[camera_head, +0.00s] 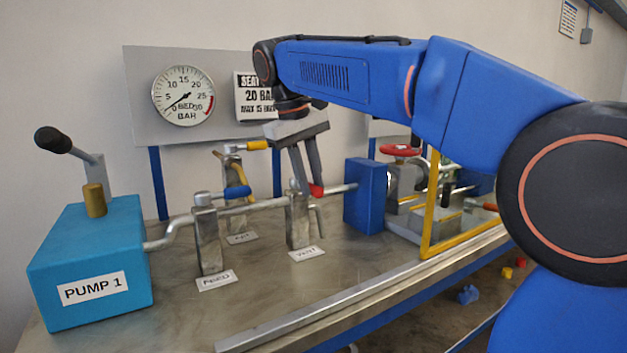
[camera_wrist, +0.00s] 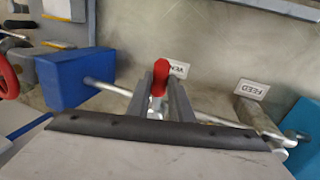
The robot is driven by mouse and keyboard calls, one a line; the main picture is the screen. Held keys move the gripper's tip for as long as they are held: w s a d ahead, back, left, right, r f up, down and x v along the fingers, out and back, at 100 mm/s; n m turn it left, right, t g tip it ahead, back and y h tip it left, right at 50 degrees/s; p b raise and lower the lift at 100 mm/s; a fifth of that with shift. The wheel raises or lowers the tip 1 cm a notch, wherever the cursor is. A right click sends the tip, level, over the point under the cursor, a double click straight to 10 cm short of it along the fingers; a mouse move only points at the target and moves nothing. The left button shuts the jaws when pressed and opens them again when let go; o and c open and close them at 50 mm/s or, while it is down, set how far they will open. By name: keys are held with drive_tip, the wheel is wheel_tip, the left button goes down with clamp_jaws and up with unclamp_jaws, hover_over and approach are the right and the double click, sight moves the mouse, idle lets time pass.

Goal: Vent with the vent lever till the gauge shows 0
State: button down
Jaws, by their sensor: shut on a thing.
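The vent lever has a red handle (camera_head: 317,191) on the grey valve post (camera_head: 299,222) behind the VENT label (camera_head: 307,254). My gripper (camera_head: 307,187) reaches down from above with its fingers at the red handle. In the wrist view the red handle (camera_wrist: 176,68) stands between the two fingers, and the gripper is shut on it. The fingers hide part of the lever. The round gauge (camera_head: 184,95) on the back panel has its needle pointing to the lower left, near the 0 end; the exact reading is too small to tell.
The teal PUMP 1 box (camera_head: 95,262) with a black-knobbed handle stands at left. The blue FEED lever (camera_head: 236,192) is close left of the vent post, with a yellow lever (camera_head: 238,176) behind. A blue block (camera_head: 366,196) and yellow frame (camera_head: 430,210) stand right. The front bench is clear.

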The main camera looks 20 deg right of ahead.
drive_tip(key=shift+a+m, duration=0.2)
drive_tip(key=shift+m, duration=0.1)
idle(0.4)
drive_tip(key=c, duration=1.6)
unclamp_jaws()
